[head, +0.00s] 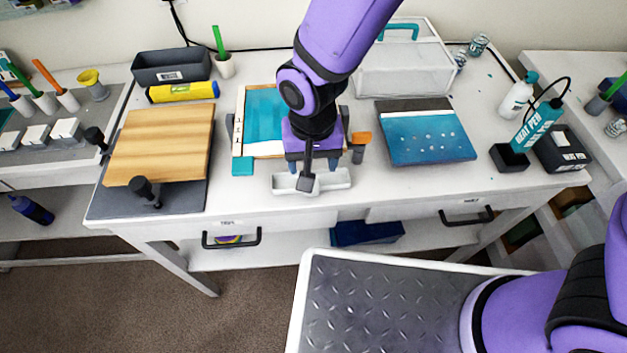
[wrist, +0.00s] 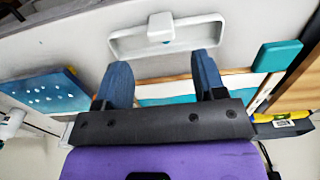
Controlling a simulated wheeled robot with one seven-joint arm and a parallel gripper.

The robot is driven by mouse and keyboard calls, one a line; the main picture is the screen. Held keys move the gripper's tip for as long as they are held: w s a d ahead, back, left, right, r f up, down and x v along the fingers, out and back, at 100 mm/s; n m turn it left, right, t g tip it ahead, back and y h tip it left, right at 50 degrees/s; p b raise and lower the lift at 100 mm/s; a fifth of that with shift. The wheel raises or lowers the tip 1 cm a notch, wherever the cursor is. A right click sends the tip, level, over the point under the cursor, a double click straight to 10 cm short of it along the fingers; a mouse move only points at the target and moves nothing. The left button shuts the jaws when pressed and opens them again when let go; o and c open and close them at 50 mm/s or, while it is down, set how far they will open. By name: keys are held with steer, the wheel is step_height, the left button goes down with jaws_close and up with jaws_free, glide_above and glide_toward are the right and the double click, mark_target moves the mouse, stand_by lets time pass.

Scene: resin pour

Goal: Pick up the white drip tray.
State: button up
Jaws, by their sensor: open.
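The white drip tray (head: 341,182) lies flat near the front edge of the white workbench. It is a shallow, long tray, partly hidden behind my arm's end in the head view. In the wrist view the tray (wrist: 122,45) stretches across the top, with a white raised block (wrist: 160,27) at its middle. My gripper (head: 312,168) points down over the tray's back side. Its blue fingers (wrist: 163,62) are apart, with nothing between them. The tray appears just beyond the fingertips; the height gap is hard to judge.
A wood-framed teal panel (head: 262,108) lies behind the tray, with a small teal block (head: 243,168) at its front left corner. A teal board (head: 425,138) lies to the right and a wooden board (head: 160,145) to the left. Bench between tray and teal board is clear.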

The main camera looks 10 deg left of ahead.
steer(key=shift+s+f, duration=0.1)
steer(key=shift+f, duration=3)
jaws_close()
steer(key=shift+r, duration=0.1)
